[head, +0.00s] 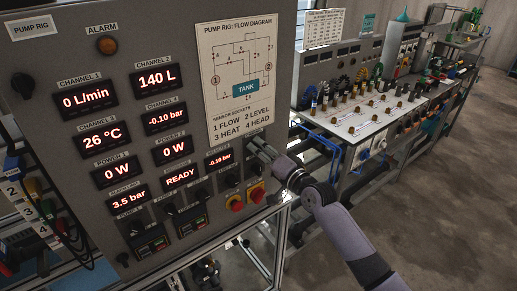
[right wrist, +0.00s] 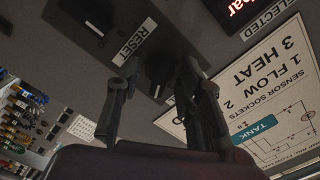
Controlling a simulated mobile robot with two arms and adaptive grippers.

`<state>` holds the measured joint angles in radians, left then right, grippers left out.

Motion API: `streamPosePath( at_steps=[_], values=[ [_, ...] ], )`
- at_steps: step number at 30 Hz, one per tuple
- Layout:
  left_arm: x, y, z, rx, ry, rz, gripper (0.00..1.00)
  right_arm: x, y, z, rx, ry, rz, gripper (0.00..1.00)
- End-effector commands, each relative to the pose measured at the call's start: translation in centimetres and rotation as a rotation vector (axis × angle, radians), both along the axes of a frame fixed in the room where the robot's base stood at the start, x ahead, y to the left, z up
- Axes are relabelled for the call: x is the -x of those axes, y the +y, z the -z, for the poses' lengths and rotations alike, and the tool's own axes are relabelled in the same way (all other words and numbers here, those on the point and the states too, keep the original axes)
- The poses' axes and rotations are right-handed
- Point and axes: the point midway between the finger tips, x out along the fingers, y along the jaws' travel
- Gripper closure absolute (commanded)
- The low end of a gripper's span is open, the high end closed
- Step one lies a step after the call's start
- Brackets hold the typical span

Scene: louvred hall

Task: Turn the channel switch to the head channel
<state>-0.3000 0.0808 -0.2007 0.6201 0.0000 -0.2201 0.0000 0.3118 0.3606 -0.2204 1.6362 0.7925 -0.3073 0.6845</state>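The grey pump rig panel (head: 170,50) fills the left of the head view. Its SELECTED display (head: 219,160) appears to read -0.10 bar. My right gripper (head: 258,147) is at the panel's right edge, below the flow diagram. In the right wrist view its fingers (right wrist: 158,92) stand apart, one on each side of a dark knob (right wrist: 157,74) with a white pointer line. I cannot tell whether they touch it. A RESET label (right wrist: 134,42) is beside this knob. The labels around the knob are partly hidden by the fingers. My left gripper is not in view.
Another dark knob (right wrist: 93,14) is near the gripper in the right wrist view. A bench (head: 352,122) with several coloured fittings stands to the right. The floor (head: 450,190) there is clear.

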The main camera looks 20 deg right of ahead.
Motion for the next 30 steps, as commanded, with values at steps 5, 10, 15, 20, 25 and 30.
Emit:
streamPosePath(
  at_steps=[5,10,15,20,25,30],
  values=[
    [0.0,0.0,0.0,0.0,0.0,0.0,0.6,0.8,-0.3,0.1,0.001,0.001,0.0,0.66],
    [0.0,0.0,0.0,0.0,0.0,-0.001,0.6,2.8,-1.0,0.1,0.002,0.002,0.0,0.66],
    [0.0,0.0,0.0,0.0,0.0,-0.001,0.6,4.7,-1.7,0.1,0.003,0.001,0.0,0.66],
    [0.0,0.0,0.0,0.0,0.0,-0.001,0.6,6.2,-2.2,0.1,0.0,0.001,0.001,0.66],
    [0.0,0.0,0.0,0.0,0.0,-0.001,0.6,6.6,-2.4,0.0,0.0,0.0,0.0,0.66],
    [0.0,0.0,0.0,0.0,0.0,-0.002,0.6,6.6,-2.4,0.0,0.0,0.0,0.0,0.66]
  ],
)
